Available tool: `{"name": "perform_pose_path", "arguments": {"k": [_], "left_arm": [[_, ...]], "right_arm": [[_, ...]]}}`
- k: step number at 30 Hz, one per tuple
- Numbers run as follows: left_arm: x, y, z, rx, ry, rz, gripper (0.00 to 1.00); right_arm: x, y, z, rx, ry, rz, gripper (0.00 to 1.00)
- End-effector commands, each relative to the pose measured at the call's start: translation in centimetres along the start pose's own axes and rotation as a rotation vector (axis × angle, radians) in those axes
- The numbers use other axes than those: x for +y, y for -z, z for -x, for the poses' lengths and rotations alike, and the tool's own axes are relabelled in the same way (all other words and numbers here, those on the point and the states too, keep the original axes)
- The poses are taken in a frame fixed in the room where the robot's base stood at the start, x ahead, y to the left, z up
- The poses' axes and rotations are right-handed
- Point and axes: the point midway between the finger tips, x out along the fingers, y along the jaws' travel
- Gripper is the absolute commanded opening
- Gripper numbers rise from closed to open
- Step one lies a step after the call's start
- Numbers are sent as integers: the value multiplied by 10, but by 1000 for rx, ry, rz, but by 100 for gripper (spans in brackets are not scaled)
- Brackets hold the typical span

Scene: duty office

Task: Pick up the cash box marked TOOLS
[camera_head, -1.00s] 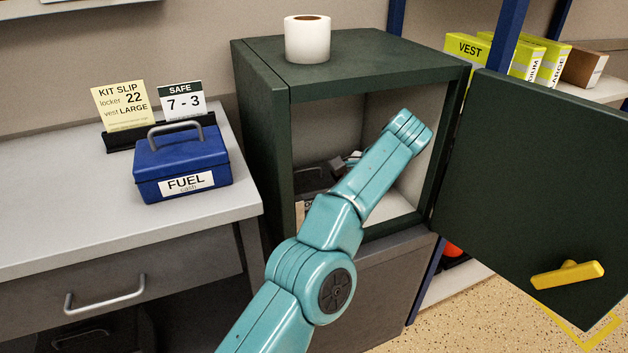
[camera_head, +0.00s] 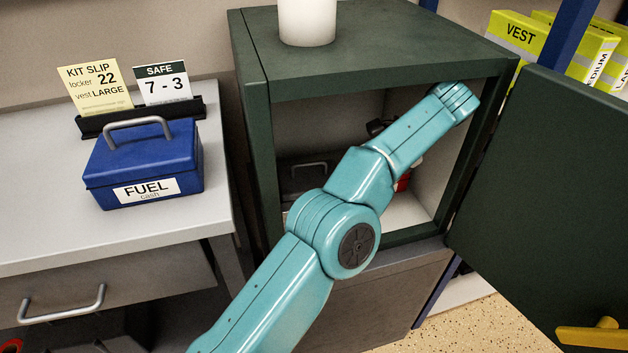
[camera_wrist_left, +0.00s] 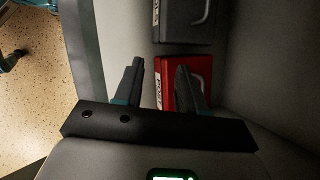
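A dark grey cash box (camera_head: 303,172) with a handle lies inside the open green safe (camera_head: 372,65). It also shows at the top of the left wrist view (camera_wrist_left: 181,26), where only a sliver of its white label shows, unreadable. A red cash box (camera_wrist_left: 188,76) lies beside it, its label seeming to read POST; a bit of red shows behind my arm in the head view (camera_head: 404,182). I read TOOLS nowhere. My left arm reaches into the safe. My left gripper (camera_wrist_left: 160,66) is open, its fingers apart before the red box. My right gripper is out of view.
A blue cash box marked FUEL (camera_head: 143,163) stands on the grey desk (camera_head: 40,225), before a kit slip (camera_head: 97,88) and a SAFE 7-3 card (camera_head: 162,86). A white roll (camera_head: 307,22) tops the safe. The safe door (camera_head: 560,210) stands open at right.

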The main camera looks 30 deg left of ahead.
Motion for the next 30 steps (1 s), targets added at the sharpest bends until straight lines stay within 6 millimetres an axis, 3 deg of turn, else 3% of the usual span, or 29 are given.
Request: {"name": "perform_pose_path", "arguments": {"k": [5, 11, 18, 23, 30], "left_arm": [[-5, -14, -14, 0, -2, 4, 40], [-27, -48, -40, -2, -3, 3, 40], [-52, -81, -59, -5, -3, -2, 40], [-57, -86, -67, -6, -4, -4, 40], [-56, -82, -106, -9, -6, -7, 40]], "right_arm": [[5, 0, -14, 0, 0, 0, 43], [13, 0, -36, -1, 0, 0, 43], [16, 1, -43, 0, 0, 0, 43], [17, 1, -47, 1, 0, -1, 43], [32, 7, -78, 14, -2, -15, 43]]}}
